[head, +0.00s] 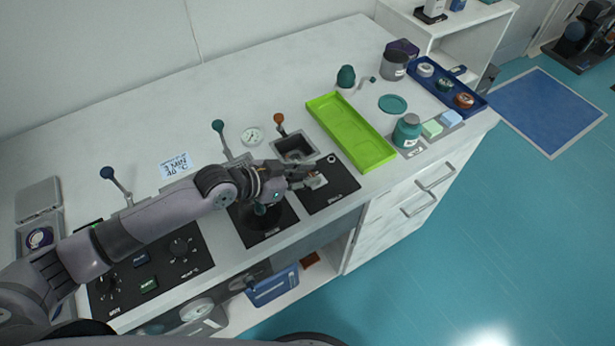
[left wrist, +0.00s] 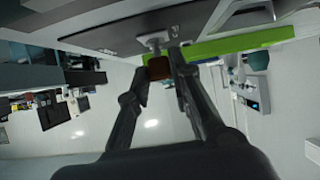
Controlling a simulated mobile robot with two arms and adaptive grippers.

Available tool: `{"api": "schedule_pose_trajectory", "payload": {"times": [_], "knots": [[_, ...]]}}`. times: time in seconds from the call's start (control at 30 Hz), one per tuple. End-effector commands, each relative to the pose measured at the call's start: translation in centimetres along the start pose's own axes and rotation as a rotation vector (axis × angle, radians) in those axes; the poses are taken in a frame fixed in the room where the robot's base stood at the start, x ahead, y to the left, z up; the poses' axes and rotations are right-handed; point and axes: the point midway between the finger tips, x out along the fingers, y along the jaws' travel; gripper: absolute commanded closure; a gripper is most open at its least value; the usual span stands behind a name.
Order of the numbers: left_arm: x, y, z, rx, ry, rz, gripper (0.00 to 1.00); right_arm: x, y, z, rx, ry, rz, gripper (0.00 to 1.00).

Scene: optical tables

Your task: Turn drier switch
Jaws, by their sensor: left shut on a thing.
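The black panel (head: 343,186) at the table's front edge carries a small pale switch (head: 318,181), which I take to be the drier switch. My left gripper (head: 308,178) reaches over the panel from the left and is shut on this switch. The fingers partly cover it, so its turn angle cannot be told. In the left wrist view, the fingertips (left wrist: 161,56) close around the pale switch stem (left wrist: 152,41) below the dark panel (left wrist: 125,38). A brown square shows between the fingers; I cannot tell what it is. My right gripper is not in view.
A green tray (head: 385,158) lies just right of the panel. A square sink (head: 294,147) and levers with an orange knob (head: 279,118) and a teal knob (head: 218,126) stand behind. A teal jar (head: 407,131) and blue tray (head: 478,105) are further right.

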Motion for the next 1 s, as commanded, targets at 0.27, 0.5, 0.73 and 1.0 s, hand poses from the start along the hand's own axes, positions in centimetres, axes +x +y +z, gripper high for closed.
{"api": "schedule_pose_trajectory", "payload": {"times": [0.27, 0.5, 0.73, 1.0], "knots": [[-0.03, -0.04, 0.08, -0.001, 0.006, -0.001, 1.0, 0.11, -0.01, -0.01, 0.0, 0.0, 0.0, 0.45], [-0.01, -0.02, 0.11, -0.001, 0.005, -0.001, 0.74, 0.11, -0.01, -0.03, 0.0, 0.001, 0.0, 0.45], [0.0, 0.0, 0.09, -0.001, 0.005, 0.0, 0.6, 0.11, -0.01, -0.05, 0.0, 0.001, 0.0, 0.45], [-0.07, 0.01, 0.08, 0.0, 0.005, 0.0, 0.6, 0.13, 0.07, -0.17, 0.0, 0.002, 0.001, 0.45]]}}
